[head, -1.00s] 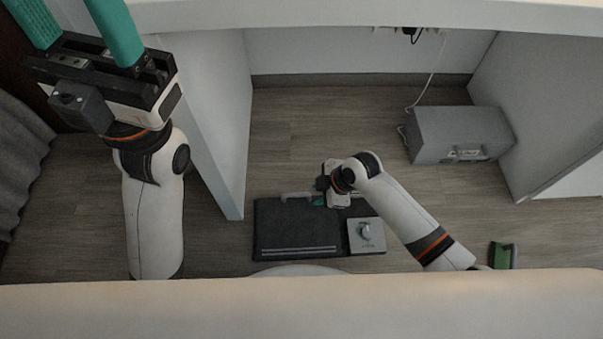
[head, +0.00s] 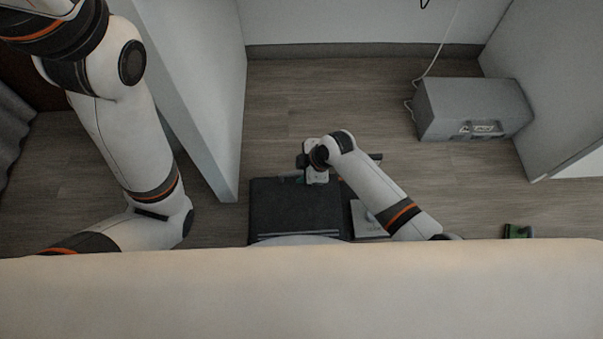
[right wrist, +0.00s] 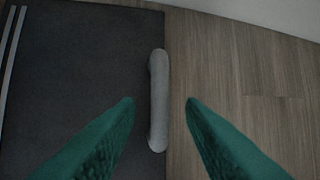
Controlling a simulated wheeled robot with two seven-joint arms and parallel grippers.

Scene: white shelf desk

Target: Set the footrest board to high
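The dark footrest board (head: 290,208) lies on the floor below the desk, its near edge cut off by a pale foreground surface. In the right wrist view the dark board (right wrist: 75,75) has a grey bar handle (right wrist: 158,75) along its edge. My right gripper (right wrist: 160,102) is open there, with one green finger on the board side and one on the floor side of the handle. I see no contact. In the head view my right gripper (head: 316,177) is above the board's far edge and largely hides the handle. My left gripper is out of view.
A pale control panel (head: 367,222) at the board's right is partly covered by my right arm. A grey case (head: 472,108) with a cord stands at right. A green object (head: 518,231) lies at lower right. Desk panels (head: 195,80) border the open wooden floor.

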